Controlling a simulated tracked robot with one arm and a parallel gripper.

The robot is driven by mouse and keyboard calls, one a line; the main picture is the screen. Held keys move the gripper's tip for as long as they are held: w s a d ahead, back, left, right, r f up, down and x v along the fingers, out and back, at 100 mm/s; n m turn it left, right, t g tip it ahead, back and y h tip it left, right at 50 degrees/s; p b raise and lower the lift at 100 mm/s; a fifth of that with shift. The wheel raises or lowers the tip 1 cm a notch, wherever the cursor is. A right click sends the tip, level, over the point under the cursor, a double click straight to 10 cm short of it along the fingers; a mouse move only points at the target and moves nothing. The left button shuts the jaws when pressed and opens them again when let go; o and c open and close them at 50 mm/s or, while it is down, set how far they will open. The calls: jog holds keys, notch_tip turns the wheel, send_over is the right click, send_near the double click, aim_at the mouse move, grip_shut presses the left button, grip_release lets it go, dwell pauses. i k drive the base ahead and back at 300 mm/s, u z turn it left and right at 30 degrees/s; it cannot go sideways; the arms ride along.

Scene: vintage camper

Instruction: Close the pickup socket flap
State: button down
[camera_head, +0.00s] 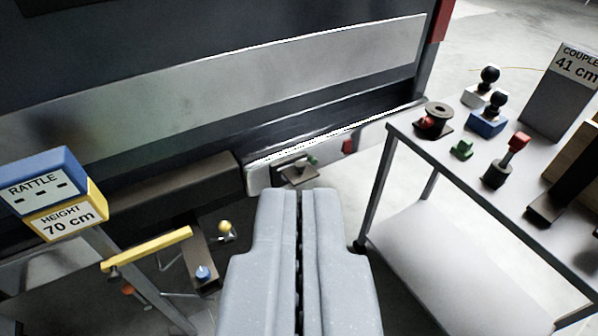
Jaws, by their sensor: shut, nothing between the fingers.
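The pickup socket (291,164) is a small dark fitting on the light bumper (258,178), just beyond my fingertips. A flat grey-brown plate, which looks like its flap (299,178), juts out from the fitting toward me, so the flap appears open. A small green part (312,160) shows at the socket's right side. My gripper (299,192) points at the socket from below in the picture, its two grey fingers together and empty. The fingertips appear just short of the flap; whether they touch it I cannot tell.
A grey table (450,190) with couplings and knobs stands right. At left are a rattle and height sign (55,195) on a post, a yellow bar (148,249) and a small yellow ball (225,227). The pickup's tailgate (220,85) fills the back.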

aim_at(297, 174)
jog(key=u, duration=0.05)
jog(key=k, duration=0.6)
jog(key=z, duration=0.7)
jog(key=i, duration=1.65)
jog(key=u, duration=0.5)
